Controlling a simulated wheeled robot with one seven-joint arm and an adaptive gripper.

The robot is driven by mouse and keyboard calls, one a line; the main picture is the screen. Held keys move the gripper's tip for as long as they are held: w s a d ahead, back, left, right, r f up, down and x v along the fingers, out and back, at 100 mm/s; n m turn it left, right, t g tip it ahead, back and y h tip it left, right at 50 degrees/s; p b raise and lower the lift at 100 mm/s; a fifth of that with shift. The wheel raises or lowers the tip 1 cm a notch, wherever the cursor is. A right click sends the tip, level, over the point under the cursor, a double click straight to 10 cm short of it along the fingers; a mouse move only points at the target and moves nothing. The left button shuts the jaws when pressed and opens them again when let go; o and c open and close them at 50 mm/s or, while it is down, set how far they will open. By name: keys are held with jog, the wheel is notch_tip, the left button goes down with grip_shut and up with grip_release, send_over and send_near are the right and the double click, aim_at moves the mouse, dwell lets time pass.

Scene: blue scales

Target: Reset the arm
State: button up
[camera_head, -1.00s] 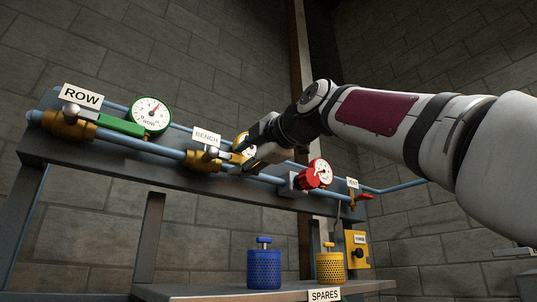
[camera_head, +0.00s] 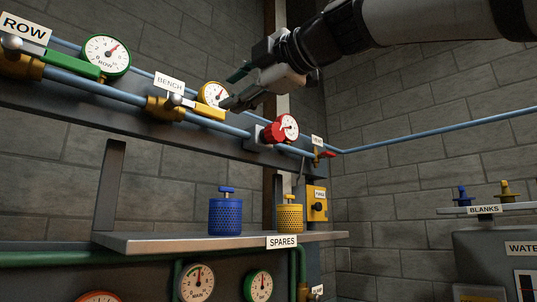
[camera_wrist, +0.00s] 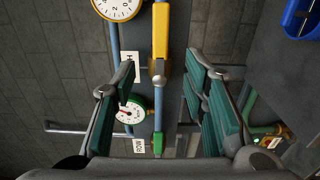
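My gripper (camera_head: 232,88) is in front of the pipe rail, near the yellow BENCH gauge (camera_head: 212,95) and above the yellow valve handle (camera_head: 207,111). In the wrist view its two green-padded fingers (camera_wrist: 168,105) stand wide apart, with nothing held between them. The yellow handle also shows ahead of the fingers in the wrist view (camera_wrist: 160,32), lying along the pipe and apart from the pads. The green ROW handle (camera_head: 72,63) lies along its pipe at the left.
The red gauge (camera_head: 287,128) sits right of the BENCH valve. A shelf (camera_head: 150,241) below bears a blue canister (camera_head: 225,214) and a yellow canister (camera_head: 290,216). A BLANKS tray (camera_head: 510,207) stands at the right. Open space lies in front of the right wall.

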dwell(0.5)
jog(key=s+d+f+m+g+h, duration=0.1)
jog(key=d+f+m+h, duration=0.45)
jog(key=f, duration=0.75)
jog(key=s+d+f+m+h, duration=0.1)
jog(key=d+f+m+h, duration=0.2)
jog(key=d+f+m, duration=0.7)
jog(key=s+d+f+m+g+h, duration=0.1)
jog(key=s+d+f+m, duration=0.3)
jog(key=f, duration=0.7)
jog(key=s+d+f+m+g+h, duration=0.2)
jog(key=s+d+f+m, duration=0.2)
jog(key=s+f, duration=0.3)
jog(key=s+d+f+m+g+h, duration=0.2)
jog(key=s+d+f+m, duration=0.2)
jog(key=f, duration=1)
jog(key=shift+s+d+f, duration=0.35)
jog(key=shift+s+d, duration=0.15)
jog(key=shift+s, duration=0.45)
